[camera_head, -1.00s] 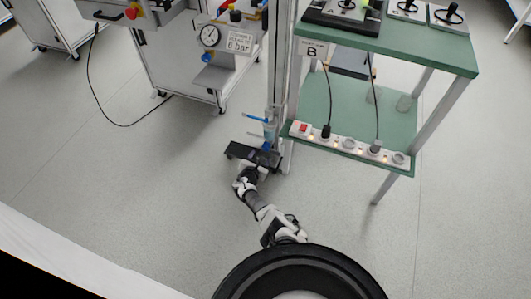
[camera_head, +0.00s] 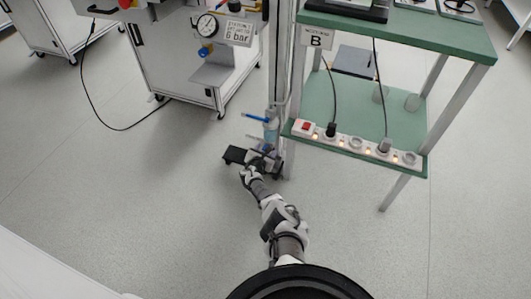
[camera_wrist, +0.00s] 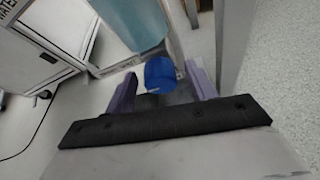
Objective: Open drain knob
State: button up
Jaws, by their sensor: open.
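The drain knob (camera_wrist: 160,75) is a short blue cylinder below a light-blue translucent bowl (camera_wrist: 135,22) in the wrist view. My gripper (camera_wrist: 162,80) is open, with one purple-grey finger on each side of the knob. A small gap shows between the knob and each finger, so the fingers seem not to press on it. In the head view the bowl (camera_head: 271,131) hangs beside a metal post, and my gripper (camera_head: 264,157) is just below it. The knob is hard to make out there, mostly hidden by the gripper.
A green shelf (camera_head: 405,140) with a power strip (camera_head: 350,143) stands close on the right. A white cabinet (camera_head: 178,70) with a pressure gauge (camera_head: 207,25) stands on the left. A blue lever (camera_head: 255,118) sticks out left of the bowl.

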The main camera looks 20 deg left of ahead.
jog(key=shift+c, duration=0.4)
jog(key=c, duration=0.9)
jog(key=shift+h, duration=0.3)
jog(key=n+h, duration=0.1)
jog(key=n+h+b, duration=0.1)
jog(key=n, duration=0.1)
jog(key=shift+a+f, duration=0.15)
jog(key=shift+a, duration=0.1)
jog(key=shift+f+n+h+b, duration=0.1)
jog(key=shift+n+h+b, duration=0.7)
jog(key=shift+n+b, duration=0.4)
jog(key=shift+a+n+h+b, duration=0.1)
jog(key=shift+n+h+b, duration=0.3)
jog(key=shift+n+b, duration=0.35)
